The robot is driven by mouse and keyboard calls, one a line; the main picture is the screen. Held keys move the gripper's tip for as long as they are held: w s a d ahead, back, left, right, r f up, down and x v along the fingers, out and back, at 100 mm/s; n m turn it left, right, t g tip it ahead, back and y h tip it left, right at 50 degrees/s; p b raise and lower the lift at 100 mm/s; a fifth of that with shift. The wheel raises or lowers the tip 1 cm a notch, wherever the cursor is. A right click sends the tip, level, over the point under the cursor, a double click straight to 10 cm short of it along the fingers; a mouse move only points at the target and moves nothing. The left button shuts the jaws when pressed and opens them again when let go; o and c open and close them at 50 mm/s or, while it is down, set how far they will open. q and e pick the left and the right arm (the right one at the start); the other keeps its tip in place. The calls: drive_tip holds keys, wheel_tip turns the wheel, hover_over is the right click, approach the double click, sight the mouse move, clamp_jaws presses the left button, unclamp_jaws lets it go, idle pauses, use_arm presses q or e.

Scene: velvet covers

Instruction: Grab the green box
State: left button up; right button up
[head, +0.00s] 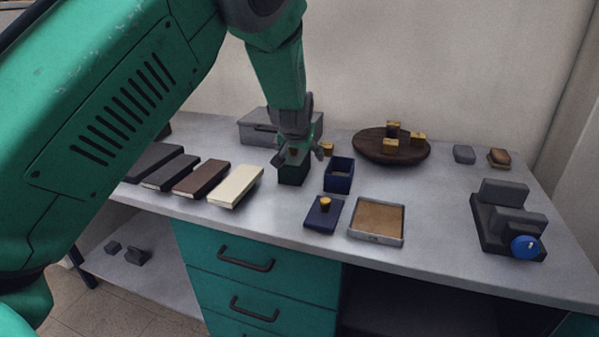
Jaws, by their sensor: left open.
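A small dark green box (293,174) stands on the grey worktop near the middle of the head view. My left gripper (298,155) points down at the top of the box, with its fingers spread open. The fingers hide part of the box's top, where something small and brown shows between them. I cannot tell whether the fingers touch the box. My right gripper is not in view.
A blue open box (339,175) stands close on the right, with a blue lid (323,214) and a tan tray (376,221) in front. Several flat blocks, including a cream one (236,186), lie left. A grey case (262,126) and round board (391,147) stand behind.

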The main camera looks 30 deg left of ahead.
sight(293, 158)
use_arm(q)
drive_tip(key=w+a+f, duration=0.1)
drive_tip(key=f, duration=0.1)
drive_tip(key=a+f+b, duration=0.1)
drive_tip(key=w+a+f, duration=0.1)
drive_tip(key=a+f, duration=0.1)
drive_tip(key=shift+w+f, duration=0.35)
drive_tip(key=shift+w+d+f, duration=0.1)
drive_tip(key=shift+w+d, duration=0.05)
drive_tip(key=shift+w, duration=0.1)
drive_tip(key=shift+d+r, duration=0.25)
drive_tip(key=shift+d, duration=0.3)
drive_tip(key=shift+a+f, duration=0.15)
drive_tip(key=shift+a, duration=0.2)
drive_tip(key=c, duration=1.2)
drive_tip(key=shift+a, duration=0.2)
drive_tip(key=c, duration=0.5)
drive_tip(key=shift+o, duration=0.2)
drive_tip(key=shift+s+a+f, duration=0.1)
drive_tip(key=shift+f, duration=0.05)
